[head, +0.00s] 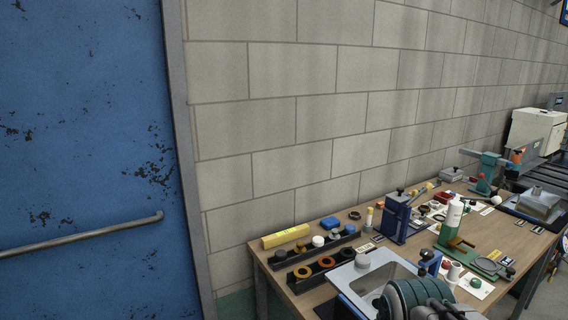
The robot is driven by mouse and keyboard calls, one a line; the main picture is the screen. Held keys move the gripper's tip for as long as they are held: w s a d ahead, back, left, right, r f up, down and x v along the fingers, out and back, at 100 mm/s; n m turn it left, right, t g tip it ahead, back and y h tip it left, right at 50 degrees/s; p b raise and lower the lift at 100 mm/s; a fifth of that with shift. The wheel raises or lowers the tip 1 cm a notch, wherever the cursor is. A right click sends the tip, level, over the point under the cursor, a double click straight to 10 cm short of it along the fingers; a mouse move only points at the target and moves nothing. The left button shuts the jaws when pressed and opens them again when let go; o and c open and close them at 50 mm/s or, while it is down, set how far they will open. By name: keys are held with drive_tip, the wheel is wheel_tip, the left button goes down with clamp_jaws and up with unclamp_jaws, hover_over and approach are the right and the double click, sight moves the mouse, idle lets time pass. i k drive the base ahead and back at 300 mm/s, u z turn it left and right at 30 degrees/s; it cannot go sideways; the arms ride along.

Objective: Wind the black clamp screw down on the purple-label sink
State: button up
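A light grey metal sink (345,274) is at the near edge of the workbench, at the bottom middle of the head view. Its right side is hidden by rounded grey-green parts that look like my arm. A small blue piece with a black top (428,256) stands at the sink's far right; I cannot tell if it is a clamp. A second grey sink (543,207) sits at the far right with a small dark knob above it. No purple label can be made out, so I cannot tell which sink bears it. My gripper's fingertips are not visible.
Black trays with rings and caps (318,268) and a yellow block (285,236) lie at the bench's left end. A blue door (80,150) is at left.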

sight(427, 254)
drive_tip(key=k, duration=1.3)
drive_tip(key=z, duration=0.75)
drive_tip(key=i, duration=1.65)
drive_tip(key=u, duration=0.55)
